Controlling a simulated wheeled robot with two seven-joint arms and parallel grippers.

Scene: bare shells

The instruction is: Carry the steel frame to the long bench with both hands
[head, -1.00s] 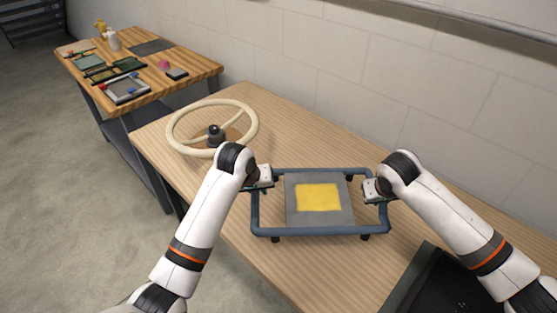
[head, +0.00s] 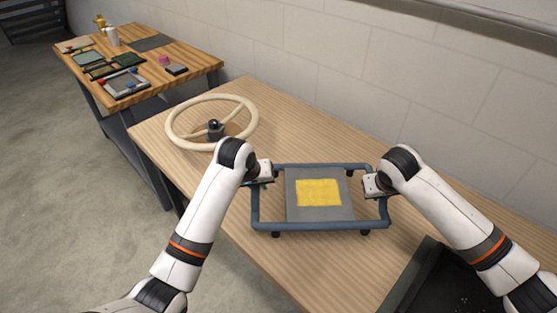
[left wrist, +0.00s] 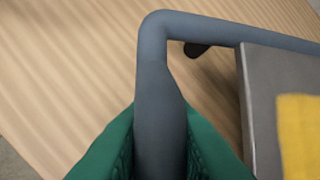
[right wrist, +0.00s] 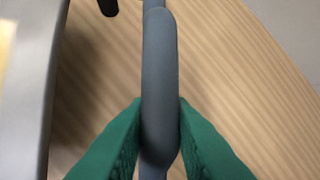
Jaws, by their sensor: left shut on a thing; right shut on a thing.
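The steel frame is a blue-grey tubular rectangle with short dark feet; its front rail (head: 320,227) faces me. A grey plate with a yellow square (head: 318,192) lies within it. It is level, at or just over the light wooden bench (head: 290,125); I cannot tell if the feet touch. My left gripper (head: 260,177) is shut on the frame's left side bar, whose tube shows between green fingers in the left wrist view (left wrist: 160,110). My right gripper (head: 374,187) is shut on the right side bar, which also shows in the right wrist view (right wrist: 160,90).
A cream steering-type wheel (head: 170,122) on a dark hub lies on the bench behind the frame. A dark tray (head: 415,273) is at the lower right. A second wooden bench (head: 200,62) with tools and small parts stands at the far left. A block wall (head: 400,75) runs behind.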

